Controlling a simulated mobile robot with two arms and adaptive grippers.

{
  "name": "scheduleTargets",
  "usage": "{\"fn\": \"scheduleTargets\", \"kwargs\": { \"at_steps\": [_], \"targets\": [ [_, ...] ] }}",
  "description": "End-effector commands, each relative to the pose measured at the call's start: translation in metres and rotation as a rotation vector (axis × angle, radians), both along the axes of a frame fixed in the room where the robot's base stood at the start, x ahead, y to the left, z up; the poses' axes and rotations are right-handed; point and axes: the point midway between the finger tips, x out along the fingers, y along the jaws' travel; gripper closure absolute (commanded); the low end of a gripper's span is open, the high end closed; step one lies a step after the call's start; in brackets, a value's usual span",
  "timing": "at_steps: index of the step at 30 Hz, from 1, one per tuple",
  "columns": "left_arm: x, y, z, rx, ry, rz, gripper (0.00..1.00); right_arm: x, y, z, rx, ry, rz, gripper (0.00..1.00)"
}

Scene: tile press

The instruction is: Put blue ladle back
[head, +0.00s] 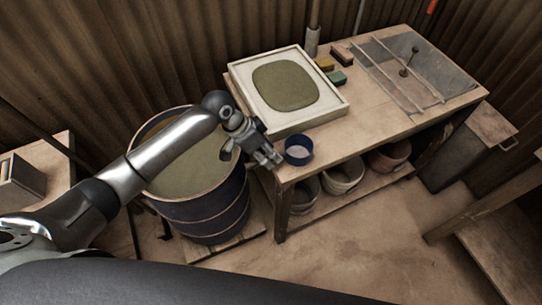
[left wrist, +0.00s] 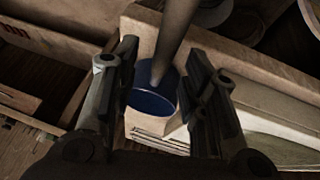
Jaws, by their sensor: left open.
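The blue ladle (head: 298,152) is at the near left corner of the wooden worktable. In the head view its round, dark blue bowl shows with a pale inside; I cannot make out its handle there. In the left wrist view its blue bowl (left wrist: 150,103) lies between the fingers, with a thick brownish shaft running up from it. My left gripper (head: 262,152) is open, just left of the bowl. I cannot tell whether a finger touches it. My right gripper is not in view.
A large barrel (head: 205,215) of greyish pulp stands below my left arm. A white-framed tray (head: 338,108) lies behind the ladle on the worktable (head: 385,125). Several pots (head: 343,178) stand on the shelf below. Small blocks (head: 337,78) and a rod press (head: 425,75) are farther back.

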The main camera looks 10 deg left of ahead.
Motion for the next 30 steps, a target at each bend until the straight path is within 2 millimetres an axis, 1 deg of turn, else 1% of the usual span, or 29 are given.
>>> {"fn": "scheduleTargets", "kwargs": {
  "at_steps": [1, 6, 9, 12, 18, 30],
  "targets": [
    [0.000, 0.006, 0.011, 0.002, -0.005, 0.001, 0.60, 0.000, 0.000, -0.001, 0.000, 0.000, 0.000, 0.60],
    [-0.006, 0.023, 0.044, 0.001, -0.003, 0.001, 0.60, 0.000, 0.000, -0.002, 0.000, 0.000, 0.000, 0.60],
    [-0.008, 0.031, 0.060, 0.002, -0.003, 0.000, 0.60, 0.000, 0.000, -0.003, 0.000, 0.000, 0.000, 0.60],
    [-0.010, 0.037, 0.072, 0.000, -0.002, 0.001, 0.60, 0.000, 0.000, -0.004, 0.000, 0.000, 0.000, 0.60],
    [-0.012, 0.041, 0.082, 0.000, 0.000, 0.000, 0.60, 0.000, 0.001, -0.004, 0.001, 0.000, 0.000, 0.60],
    [-0.012, 0.041, 0.082, 0.000, 0.000, 0.000, 0.60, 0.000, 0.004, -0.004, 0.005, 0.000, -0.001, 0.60]
  ]
}}
